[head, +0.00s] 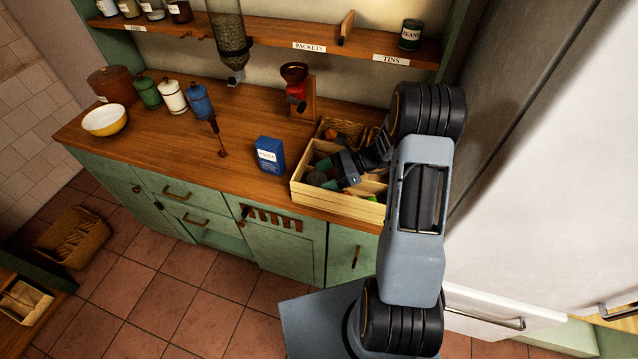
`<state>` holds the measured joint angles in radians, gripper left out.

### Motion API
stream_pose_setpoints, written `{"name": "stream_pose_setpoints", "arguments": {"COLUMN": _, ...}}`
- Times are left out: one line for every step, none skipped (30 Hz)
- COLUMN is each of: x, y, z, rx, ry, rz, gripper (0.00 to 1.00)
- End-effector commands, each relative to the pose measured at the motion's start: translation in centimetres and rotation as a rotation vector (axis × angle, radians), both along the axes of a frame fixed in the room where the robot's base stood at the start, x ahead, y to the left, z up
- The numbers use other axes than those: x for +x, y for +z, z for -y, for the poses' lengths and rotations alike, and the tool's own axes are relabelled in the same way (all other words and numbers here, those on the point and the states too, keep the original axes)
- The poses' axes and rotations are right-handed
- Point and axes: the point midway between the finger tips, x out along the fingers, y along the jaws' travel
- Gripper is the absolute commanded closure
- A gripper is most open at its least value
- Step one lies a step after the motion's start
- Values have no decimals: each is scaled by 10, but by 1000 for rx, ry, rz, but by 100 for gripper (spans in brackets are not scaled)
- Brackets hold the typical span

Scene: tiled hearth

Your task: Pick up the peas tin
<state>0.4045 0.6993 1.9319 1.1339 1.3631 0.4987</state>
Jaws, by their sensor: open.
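I cannot make out a tin with a peas label. A wooden crate (352,207) stands on the counter at the right, with several small items inside, some dark green. Their labels are too small to read, and my arm hides part of the contents. My gripper (338,174) is at the crate, reaching down among or just above these items. It is open, and I cannot tell whether it touches any of them. A dark tin (410,34) that seems to read "beans" stands on the shelf above the "Tins" label.
A blue packet (269,155) stands just left of the crate. A wicker basket (345,130) and a red grinder (297,92) are behind it. Canisters (172,96) and a yellow bowl (104,120) are at the left. The shelf (290,32) runs above; a tall white appliance (560,180) is at the right.

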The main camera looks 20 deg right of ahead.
Motion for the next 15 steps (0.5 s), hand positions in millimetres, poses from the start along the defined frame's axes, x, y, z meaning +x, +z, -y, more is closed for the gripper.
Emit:
{"name": "stream_pose_setpoints", "arguments": {"x": -1, "y": -1, "z": -5, "rx": 1, "ry": 4, "rz": -3, "gripper": 24}}
{"name": "stream_pose_setpoints", "arguments": {"x": 0, "y": -2, "z": -7, "rx": 0, "ry": 3, "rz": -2, "gripper": 24}}
{"name": "stream_pose_setpoints", "arguments": {"x": 0, "y": -3, "z": -8, "rx": 0, "ry": 3, "rz": -2, "gripper": 24}}
{"name": "stream_pose_setpoints", "arguments": {"x": 0, "y": -4, "z": -9, "rx": -1, "ry": 3, "rz": -3, "gripper": 24}}
{"name": "stream_pose_setpoints", "arguments": {"x": 0, "y": -5, "z": -9, "rx": -1, "ry": 3, "rz": -3, "gripper": 24}}
{"name": "stream_pose_setpoints", "arguments": {"x": 0, "y": -5, "z": -9, "rx": -1, "ry": 3, "rz": -3, "gripper": 24}}
{"name": "stream_pose_setpoints", "arguments": {"x": 0, "y": -5, "z": -10, "rx": 0, "ry": 3, "rz": -5, "gripper": 24}}
{"name": "stream_pose_setpoints", "arguments": {"x": -1, "y": -6, "z": -10, "rx": 0, "ry": 3, "rz": -5, "gripper": 24}}
{"name": "stream_pose_setpoints", "arguments": {"x": -1, "y": -6, "z": -10, "rx": 0, "ry": 4, "rz": -6, "gripper": 24}}
{"name": "stream_pose_setpoints", "arguments": {"x": -1, "y": -6, "z": -10, "rx": 0, "ry": 4, "rz": -6, "gripper": 24}}
{"name": "stream_pose_setpoints", "arguments": {"x": -1, "y": -6, "z": -10, "rx": 0, "ry": 5, "rz": -6, "gripper": 24}}
{"name": "stream_pose_setpoints", "arguments": {"x": -1, "y": -7, "z": -10, "rx": 0, "ry": 5, "rz": -8, "gripper": 30}}
{"name": "stream_pose_setpoints", "arguments": {"x": -1, "y": -7, "z": -10, "rx": 0, "ry": 5, "rz": -8, "gripper": 32}}
{"name": "stream_pose_setpoints", "arguments": {"x": -1, "y": -7, "z": -10, "rx": 0, "ry": 5, "rz": -9, "gripper": 35}}
{"name": "stream_pose_setpoints", "arguments": {"x": -2, "y": -7, "z": -11, "rx": 0, "ry": 6, "rz": -10, "gripper": 39}}
